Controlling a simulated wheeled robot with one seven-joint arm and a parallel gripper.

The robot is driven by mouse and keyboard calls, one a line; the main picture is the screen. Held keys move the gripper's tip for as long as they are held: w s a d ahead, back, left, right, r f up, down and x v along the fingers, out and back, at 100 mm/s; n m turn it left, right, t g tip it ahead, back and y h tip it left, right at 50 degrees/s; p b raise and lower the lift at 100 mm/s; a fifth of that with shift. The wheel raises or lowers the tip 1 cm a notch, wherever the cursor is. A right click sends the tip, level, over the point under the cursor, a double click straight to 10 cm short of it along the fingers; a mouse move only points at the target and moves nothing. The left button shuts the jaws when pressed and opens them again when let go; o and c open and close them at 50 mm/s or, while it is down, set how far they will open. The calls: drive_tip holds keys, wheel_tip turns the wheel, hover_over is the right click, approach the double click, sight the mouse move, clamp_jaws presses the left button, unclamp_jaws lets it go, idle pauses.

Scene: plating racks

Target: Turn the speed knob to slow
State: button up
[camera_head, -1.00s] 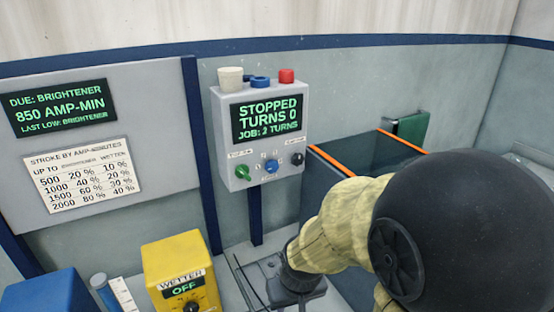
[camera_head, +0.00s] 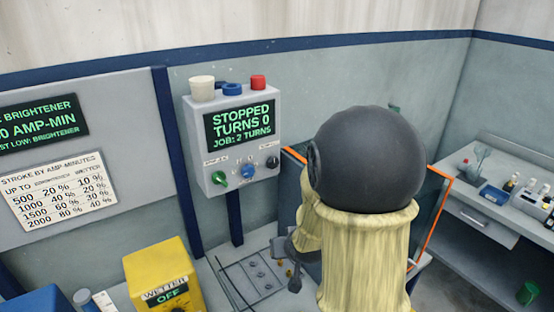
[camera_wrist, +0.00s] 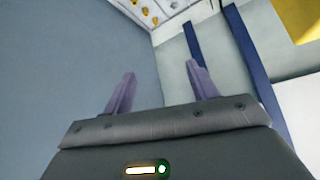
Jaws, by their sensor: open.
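Below the screen are a green knob (camera_head: 219,178), a blue knob or button (camera_head: 249,171) and a black knob (camera_head: 272,162). Their small labels are too blurred to tell which is the speed knob. My gripper (camera_wrist: 160,88) is open and empty in the wrist view, its two fingers wide apart. No knob shows between them. In the head view it is mostly hidden behind my arm, below and right of the box.
A yellow wetter box (camera_head: 163,277) reading OFF stands at the lower left. An orange-edged tank (camera_head: 431,222) is partly behind my arm. A stroke chart (camera_head: 58,192) hangs at left. A side bench (camera_head: 470,205) with bottles is at right. Space before the control box is clear.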

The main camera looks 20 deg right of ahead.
sight(275, 164)
drive_tip(key=w+d+r+m+t+y+p, duration=0.3)
drive_tip(key=d+r+t+p, duration=0.4)
drive_tip(key=r, duration=0.4)
drive_tip(key=d+m+t+y, duration=0.1)
drive_tip(key=t, duration=0.1)
drive_tip(key=shift+d+r+t, duration=0.25)
drive_tip(key=shift+t, duration=0.05)
drive_tip(key=shift+w, duration=0.15)
drive_tip(key=w+a+p, duration=0.1)
drive_tip(key=w+p, duration=0.1)
drive_tip(key=w, duration=0.3)
drive_tip(key=w+a+p, duration=0.1)
drive_tip(key=w+p, duration=0.2)
drive_tip(key=w, duration=0.2)
drive_tip(key=w+a+p, duration=0.1)
drive_tip(key=w+p, duration=0.2)
drive_tip(key=w, duration=0.3)
drive_tip(key=shift+r, duration=0.1)
drive_tip(key=shift+w+a+p, duration=0.15)
drive_tip(key=shift+w+p, duration=0.15)
drive_tip(key=shift+w, duration=0.25)
drive_tip(key=c, duration=1)
